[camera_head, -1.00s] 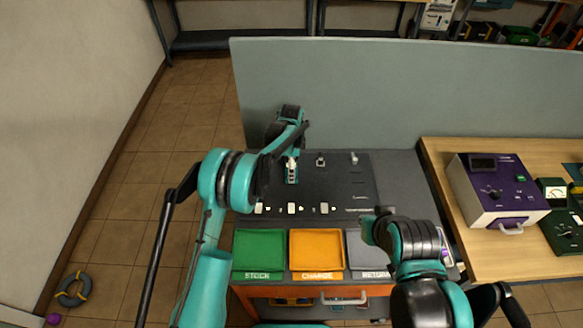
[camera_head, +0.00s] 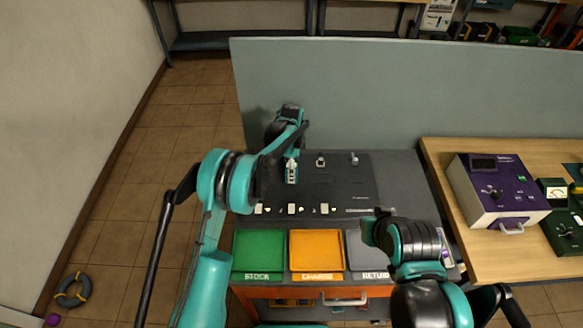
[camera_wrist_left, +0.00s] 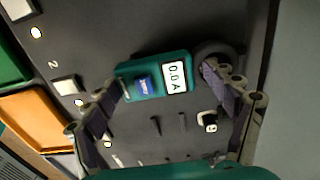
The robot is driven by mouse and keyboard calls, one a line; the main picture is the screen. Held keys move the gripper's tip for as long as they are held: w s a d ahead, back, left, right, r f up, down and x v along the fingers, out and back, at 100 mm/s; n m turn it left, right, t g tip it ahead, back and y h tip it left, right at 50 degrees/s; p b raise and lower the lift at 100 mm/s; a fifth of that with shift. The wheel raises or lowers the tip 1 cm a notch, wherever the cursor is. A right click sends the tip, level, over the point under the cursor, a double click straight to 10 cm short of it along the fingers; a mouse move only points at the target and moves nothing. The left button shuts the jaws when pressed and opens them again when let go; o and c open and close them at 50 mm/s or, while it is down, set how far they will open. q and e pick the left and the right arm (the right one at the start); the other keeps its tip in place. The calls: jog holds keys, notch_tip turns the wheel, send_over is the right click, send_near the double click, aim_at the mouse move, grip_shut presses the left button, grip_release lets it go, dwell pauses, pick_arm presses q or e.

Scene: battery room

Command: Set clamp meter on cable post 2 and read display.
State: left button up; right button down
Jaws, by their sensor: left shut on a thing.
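The clamp meter (camera_wrist_left: 155,82) is a teal body with a blue label and a white display reading 0.0 A. It lies between the fingers of my left gripper (camera_wrist_left: 170,108), which is shut on it. Its dark ring (camera_wrist_left: 228,52) is partly hidden by a finger, and I cannot tell whether it is around a post. In the head view my left gripper (camera_head: 291,172) is over the left part of the dark board. Two cable posts, a middle one (camera_head: 321,160) and a right one (camera_head: 354,158), stand uncovered to its right.
A green STOCK tray (camera_head: 236,270), an orange CHARGE tray (camera_head: 318,270) and a grey RETURN tray (camera_head: 366,270) line the front. White squares and small lights edge the dark board (camera_head: 345,185). A grey partition (camera_head: 420,90) stands behind; a purple instrument (camera_head: 492,190) is at right.

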pick_arm(q)
jog(key=shift+f+b, duration=0.3)
jog(key=shift+f, duration=0.15)
jog(key=o, duration=1.2)
notch_tip(320, 180, up, 11)
jog(key=p, duration=0.5)
